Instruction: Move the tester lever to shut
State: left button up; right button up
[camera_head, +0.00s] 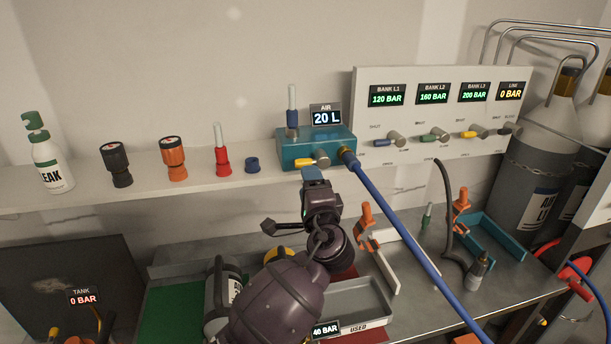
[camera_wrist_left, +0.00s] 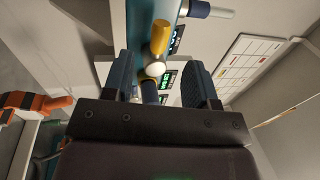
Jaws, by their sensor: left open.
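The tester is a teal box (camera_head: 318,148) on the shelf, with a display reading 20 L above it. Its yellow lever (camera_head: 304,163) sticks out to the left from a metal valve body on the front face. In the left wrist view the yellow lever (camera_wrist_left: 160,37) lies just beyond the fingers, in line with the gap between them. My left gripper (camera_head: 312,174) is open and empty, just below and in front of the lever. Its two fingers (camera_wrist_left: 160,78) stand apart in the left wrist view. Contact with the lever cannot be made out. My right gripper is not in view.
A blue hose (camera_head: 400,235) runs from the tester's right side down to the right. A white panel (camera_head: 436,112) with several levers stands to the right. A tray (camera_head: 358,303) lies below.

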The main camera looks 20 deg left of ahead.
pick_arm(q)
jog(key=shift+b+v, duration=0.4)
jog(key=shift+v, duration=2.25)
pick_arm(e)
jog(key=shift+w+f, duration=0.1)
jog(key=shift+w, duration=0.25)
